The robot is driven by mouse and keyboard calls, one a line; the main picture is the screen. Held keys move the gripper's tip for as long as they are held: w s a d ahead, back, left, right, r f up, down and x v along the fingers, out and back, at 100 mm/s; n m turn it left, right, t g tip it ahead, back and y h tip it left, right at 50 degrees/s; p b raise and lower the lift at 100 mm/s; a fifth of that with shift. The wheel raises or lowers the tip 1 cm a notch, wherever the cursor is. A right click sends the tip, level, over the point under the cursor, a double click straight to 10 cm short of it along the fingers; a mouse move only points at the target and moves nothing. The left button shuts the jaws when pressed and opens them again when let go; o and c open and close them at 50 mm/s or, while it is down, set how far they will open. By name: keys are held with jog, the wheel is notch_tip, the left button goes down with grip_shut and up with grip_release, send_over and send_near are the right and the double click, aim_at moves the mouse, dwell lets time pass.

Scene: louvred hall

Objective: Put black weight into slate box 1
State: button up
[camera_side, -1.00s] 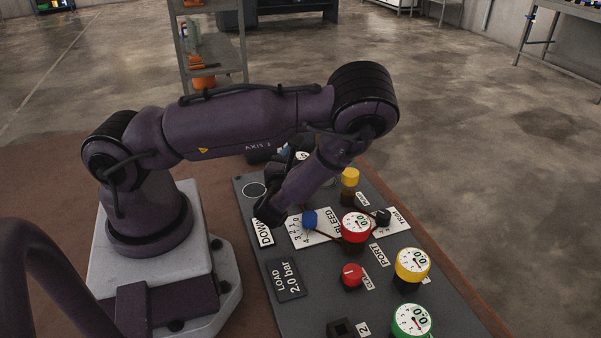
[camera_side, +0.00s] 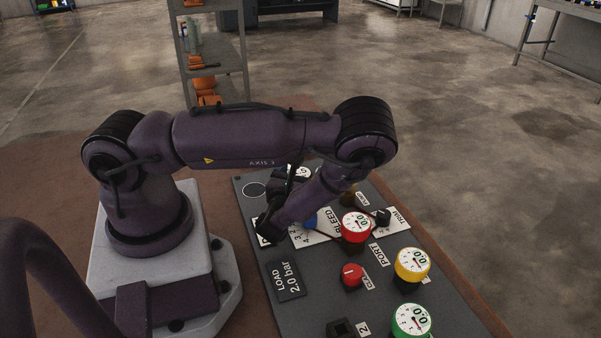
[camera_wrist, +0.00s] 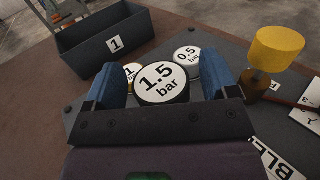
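The black weight (camera_wrist: 161,84) has a white top marked "1.5 bar". In the wrist view it stands between the two blue fingers of my gripper (camera_wrist: 165,66), with a narrow gap showing on each side. My gripper is open and not closed on it. Slate box 1 (camera_wrist: 116,44) is the dark open box with a "1" label at the upper left of the wrist view, beyond the left finger. I see no weight in its visible part. In the side view my arm hides most of the gripper and the black weight.
A "0.5 bar" weight (camera_wrist: 187,57) and a "1 bar" weight (camera_wrist: 132,72) stand close behind the black weight. A yellow-topped knob (camera_wrist: 276,49) rises at the right. Red (camera_side: 356,226), yellow (camera_side: 412,264) and green (camera_side: 411,320) gauges stand on the panel (camera_side: 320,290).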

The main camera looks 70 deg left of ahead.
jog(key=v, duration=1.3)
jog(key=shift+f, duration=0.1)
notch_tip(320, 180, up, 20)
jog(key=s+d+n+g+h, duration=0.2)
jog(key=n+g+h, duration=0.7)
jog(key=n, duration=1.3)
jog(key=g, duration=0.3)
jog(key=shift+f+n+h, duration=0.2)
jog(key=shift+n+h, duration=0.1)
jog(key=shift+n, duration=0.1)
jog(key=shift+o, duration=0.5)
jog(key=d+r+n+t+h, duration=0.2)
jog(key=r+t, duration=0.4)
jog(key=r, duration=0.3)
jog(key=d+h, duration=0.1)
jog(key=h, duration=0.1)
jog(key=shift+d+r+n+t+h, duration=0.15)
jog(key=shift+r+n+t+h, duration=0.15)
jog(key=shift+n, duration=0.1)
